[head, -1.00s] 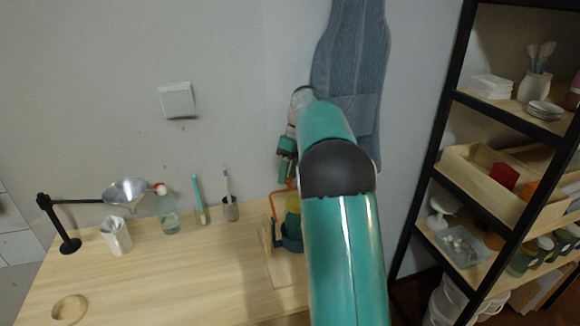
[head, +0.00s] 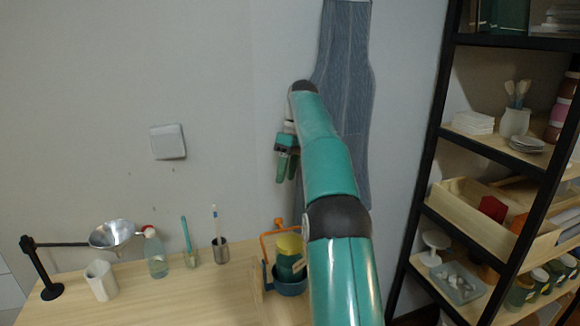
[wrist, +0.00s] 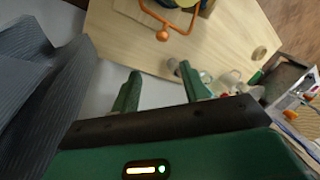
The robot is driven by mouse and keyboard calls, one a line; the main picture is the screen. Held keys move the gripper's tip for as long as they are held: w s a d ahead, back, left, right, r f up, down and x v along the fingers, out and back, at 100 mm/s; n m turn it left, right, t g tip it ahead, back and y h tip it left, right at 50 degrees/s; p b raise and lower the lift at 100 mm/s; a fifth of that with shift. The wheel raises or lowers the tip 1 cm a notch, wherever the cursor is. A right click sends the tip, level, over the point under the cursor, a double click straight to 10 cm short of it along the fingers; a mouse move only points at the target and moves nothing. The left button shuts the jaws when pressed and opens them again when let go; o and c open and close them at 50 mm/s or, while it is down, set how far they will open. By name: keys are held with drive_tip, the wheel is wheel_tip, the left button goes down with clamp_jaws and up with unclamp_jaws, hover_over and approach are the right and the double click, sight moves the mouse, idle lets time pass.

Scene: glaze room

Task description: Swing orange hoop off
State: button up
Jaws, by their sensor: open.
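The orange hoop (head: 265,247) is a bent bar with a round knob at its top. It stands around a green jar with a yellow lid (head: 289,244) in a blue pot (head: 291,287) at the table's right end. My arm partly hides the pot and jar. In the wrist view the hoop (wrist: 147,10) and its knob show at the top, beyond my fingertips. My gripper (head: 287,178) is open and empty, pointing down above the hoop and apart from it. Its two spread fingers also show in the wrist view (wrist: 160,78).
On the table (head: 200,290) stand a metal funnel on a black stand (head: 112,234), a white cup (head: 101,281), a bottle (head: 156,255) and a brush holder (head: 220,251). A striped apron (head: 345,60) hangs behind my arm. A black-framed shelf (head: 425,170) stands at right.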

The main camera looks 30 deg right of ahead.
drive_tip(key=shift+s+d+r, duration=0.1)
drive_tip(key=shift+d+r, duration=0.35)
drive_tip(key=shift+r, duration=0.3)
drive_tip(key=shift+s, duration=0.1)
